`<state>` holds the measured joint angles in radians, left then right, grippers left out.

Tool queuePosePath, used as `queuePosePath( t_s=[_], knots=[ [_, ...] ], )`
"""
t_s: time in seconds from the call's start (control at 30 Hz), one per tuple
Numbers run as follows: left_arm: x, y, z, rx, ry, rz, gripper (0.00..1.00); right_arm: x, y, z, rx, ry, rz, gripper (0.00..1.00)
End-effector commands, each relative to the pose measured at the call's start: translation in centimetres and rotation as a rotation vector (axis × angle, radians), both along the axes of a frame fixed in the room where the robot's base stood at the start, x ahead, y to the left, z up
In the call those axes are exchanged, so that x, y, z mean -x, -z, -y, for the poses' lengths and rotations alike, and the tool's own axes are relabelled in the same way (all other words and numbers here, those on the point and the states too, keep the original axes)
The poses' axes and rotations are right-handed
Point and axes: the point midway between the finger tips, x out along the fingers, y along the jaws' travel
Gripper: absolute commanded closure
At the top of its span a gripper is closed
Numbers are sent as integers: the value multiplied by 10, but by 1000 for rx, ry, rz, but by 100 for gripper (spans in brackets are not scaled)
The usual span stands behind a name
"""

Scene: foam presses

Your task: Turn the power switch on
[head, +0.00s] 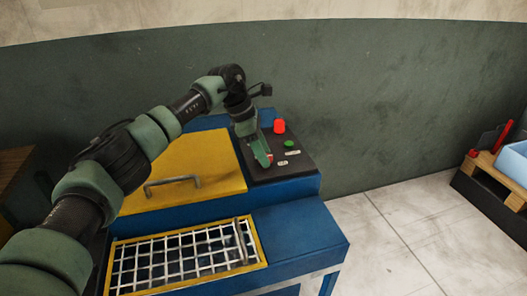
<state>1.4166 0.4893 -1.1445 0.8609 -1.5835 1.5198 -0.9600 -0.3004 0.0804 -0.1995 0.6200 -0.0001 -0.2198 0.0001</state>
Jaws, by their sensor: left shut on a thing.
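The dark control panel (303,165) sits on the right part of the blue press. My left gripper (266,163) reaches down onto the panel from above, its fingers shut at a small red part (270,157) that looks like the power switch. The fingers hide most of this switch, so its position cannot be told. A small pale label (282,162) lies just right of the fingertips. My right gripper is not in view.
A red knob or lamp (279,126) and a green button (289,143) stand on the panel close to the gripper. The yellow lid (205,160) with a handle is left of it. A yellow-framed grid (180,262) lies in front.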

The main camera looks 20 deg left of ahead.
Motion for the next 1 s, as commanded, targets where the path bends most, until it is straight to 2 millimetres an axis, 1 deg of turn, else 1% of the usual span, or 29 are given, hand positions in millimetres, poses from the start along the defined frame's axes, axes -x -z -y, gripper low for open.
queuePosePath(
  t_s=[0.03,0.3,0.73,0.77,0.8,0.83,1.0],
  knots=[
    [-1,-3,0,1,18,4,100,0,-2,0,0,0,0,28],
    [-2,-2,0,0,83,5,100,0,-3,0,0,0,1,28],
    [-2,-2,0,0,92,5,100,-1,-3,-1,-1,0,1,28],
    [-1,-2,0,0,92,5,60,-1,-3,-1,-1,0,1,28],
    [-1,-2,0,0,92,5,48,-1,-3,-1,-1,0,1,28],
    [-1,-2,0,0,91,4,42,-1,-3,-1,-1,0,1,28],
    [-1,-1,0,-1,92,3,42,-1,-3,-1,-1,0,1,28]
  ],
)
